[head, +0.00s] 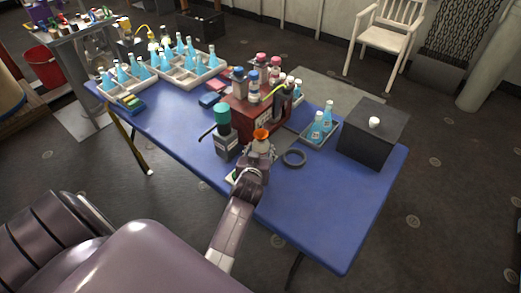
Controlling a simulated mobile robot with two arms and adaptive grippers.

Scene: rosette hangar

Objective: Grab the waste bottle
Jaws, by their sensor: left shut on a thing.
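My left gripper (262,153) reaches over the front edge of the blue table and is shut on a small bottle with an orange top (261,135). The gripper hides most of this bottle's body. A dark grey bottle with a teal cap and a pale label (224,138) stands upright just left of the gripper. I cannot read any label, so I cannot tell which one is the waste bottle. My right gripper is not in view.
A dark red carrier (243,115) with several bottles stands behind the gripper. A black ring (294,158) lies to the right, near a tray of blue flasks (319,130) and a dark box (372,135). White flask racks (176,82) fill the back left. The front right of the table (325,220) is clear.

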